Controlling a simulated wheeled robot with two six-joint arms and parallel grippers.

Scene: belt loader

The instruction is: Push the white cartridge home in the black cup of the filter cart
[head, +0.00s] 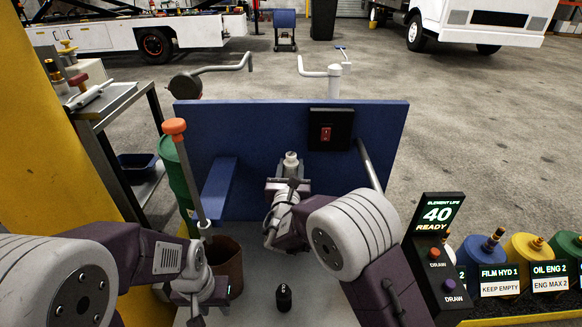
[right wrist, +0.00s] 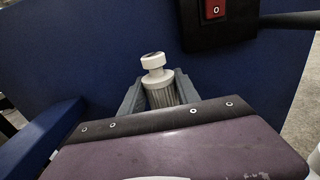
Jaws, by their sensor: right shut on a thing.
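The white cartridge (head: 291,158) stands about upright in front of the blue panel, with its white knob on top. In the right wrist view the cartridge (right wrist: 158,80) shows its knob, neck and pleated body. My right gripper (head: 289,183) is shut on it, with a grey finger (right wrist: 132,97) on either side of the body. The cartridge's lower end is hidden behind my gripper. I cannot make out the black cup, so I cannot tell how the cartridge sits in it. My left gripper (head: 198,298) is low at the left, with its fingers too unclear to judge.
The blue panel (head: 250,125) carries a black box with a red switch (head: 326,133). A blue ledge (head: 219,188), an orange-topped rod (head: 174,127) and a brown bucket (head: 228,270) are at the left. A small black object (head: 284,298) stands on the grey deck (head: 255,300).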

